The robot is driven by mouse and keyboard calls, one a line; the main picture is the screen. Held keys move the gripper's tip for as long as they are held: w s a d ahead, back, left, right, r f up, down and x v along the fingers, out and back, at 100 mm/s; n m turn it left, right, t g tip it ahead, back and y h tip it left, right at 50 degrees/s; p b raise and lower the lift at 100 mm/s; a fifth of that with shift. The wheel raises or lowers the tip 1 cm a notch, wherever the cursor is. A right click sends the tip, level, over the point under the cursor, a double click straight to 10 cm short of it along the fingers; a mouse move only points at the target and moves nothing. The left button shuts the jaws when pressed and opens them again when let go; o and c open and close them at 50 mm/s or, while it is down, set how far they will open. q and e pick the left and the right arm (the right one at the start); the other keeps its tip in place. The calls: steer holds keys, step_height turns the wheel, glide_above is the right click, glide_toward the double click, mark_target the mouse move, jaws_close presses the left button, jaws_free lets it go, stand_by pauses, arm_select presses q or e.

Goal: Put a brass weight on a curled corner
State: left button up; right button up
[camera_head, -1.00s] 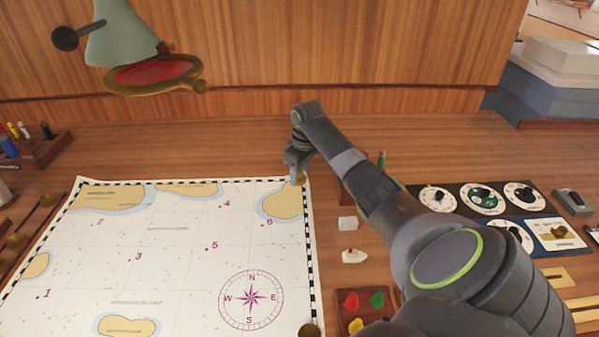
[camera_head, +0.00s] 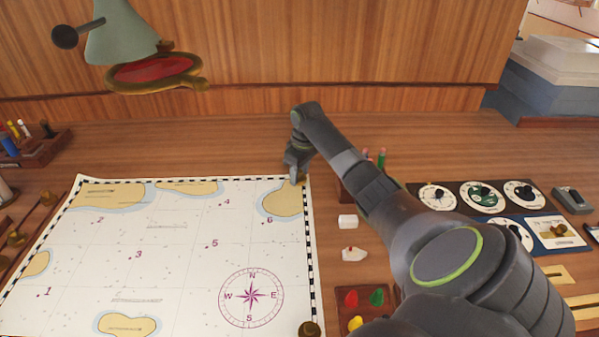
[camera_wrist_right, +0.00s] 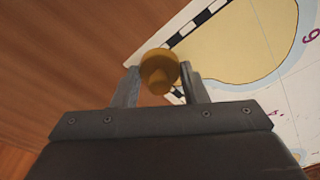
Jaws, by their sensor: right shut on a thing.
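The sea chart (camera_head: 180,250) lies on the wooden desk, with a checkered border and numbered points. My right gripper (camera_head: 297,180) is at the chart's top right corner, pointing down. In the right wrist view the gripper (camera_wrist_right: 160,82) is shut on a brass weight (camera_wrist_right: 159,68), which sits between the two fingers over the chart's corner. Whether the weight touches the paper cannot be told. A second brass weight (camera_head: 309,329) stands at the chart's bottom right corner. My left gripper is not in view.
A green lamp (camera_head: 125,45) hangs over the back left. Right of the chart are a white block (camera_head: 348,221), a small white boat piece (camera_head: 354,254), a tray of coloured pieces (camera_head: 343,306) and dial panels (camera_head: 480,197). A pen rack (camera_head: 32,150) stands at left.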

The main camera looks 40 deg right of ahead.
steer(key=o, duration=1.2)
steer(key=shift+s+d+r+p, duration=0.1)
steer(key=shift+s+r+p, duration=0.25)
steer(key=shift+r, duration=2.55)
steer(key=shift+s+d+r+p, duration=0.1)
steer(key=shift+s+r+p, duration=0.3)
steer(key=shift+r, duration=2.45)
steer(key=shift+s+d+r+p, duration=0.1)
steer(key=shift+s+r+p, duration=0.25)
steer(key=shift+r, duration=2.55)
steer(key=shift+a, duration=0.1)
